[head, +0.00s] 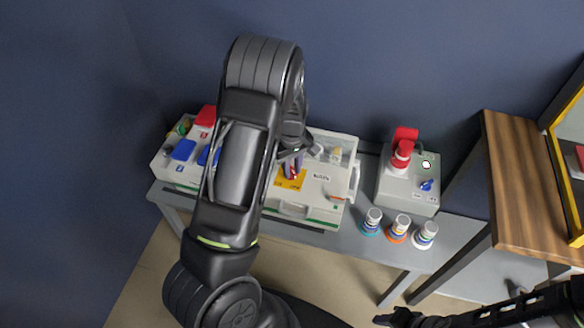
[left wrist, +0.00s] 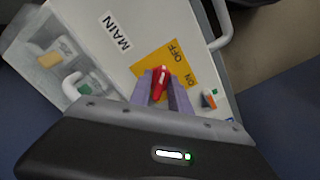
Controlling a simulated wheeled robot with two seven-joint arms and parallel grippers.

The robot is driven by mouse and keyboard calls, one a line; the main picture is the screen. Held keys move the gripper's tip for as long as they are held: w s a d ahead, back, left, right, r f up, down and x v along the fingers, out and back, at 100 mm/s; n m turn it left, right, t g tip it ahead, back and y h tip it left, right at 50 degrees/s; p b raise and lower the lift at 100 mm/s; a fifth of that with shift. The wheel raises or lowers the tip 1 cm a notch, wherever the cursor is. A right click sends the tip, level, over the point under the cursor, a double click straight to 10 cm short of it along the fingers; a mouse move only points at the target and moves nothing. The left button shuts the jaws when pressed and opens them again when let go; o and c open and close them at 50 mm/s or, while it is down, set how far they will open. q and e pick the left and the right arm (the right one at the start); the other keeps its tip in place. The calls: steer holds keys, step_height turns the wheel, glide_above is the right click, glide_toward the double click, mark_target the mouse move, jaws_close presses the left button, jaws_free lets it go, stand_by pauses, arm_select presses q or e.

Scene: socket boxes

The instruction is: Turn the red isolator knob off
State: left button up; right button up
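The red isolator knob (left wrist: 160,82) sits on a yellow plate (left wrist: 150,62) marked OFF and ON, on the white panel beside the word MAIN. In the head view the red knob (head: 293,173) shows small below my left wrist. My left gripper (left wrist: 161,84) has its two purple-grey fingers on either side of the knob, close against it, and looks shut on it. In the head view the left gripper (head: 292,164) points down at the panel. My right gripper (head: 388,319) is low at the right, away from the panel; its fingers are too dark to read.
Several ringed cylinders (head: 398,228) stand in front. A wooden table (head: 530,185) is at the right.

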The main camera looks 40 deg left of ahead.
mark_target(292, 170)
arm_select(q)
steer(key=shift+o, duration=0.8)
steer(key=shift+r, duration=0.1)
step_height(292, 170, up, 8)
steer(key=shift+f, duration=0.2)
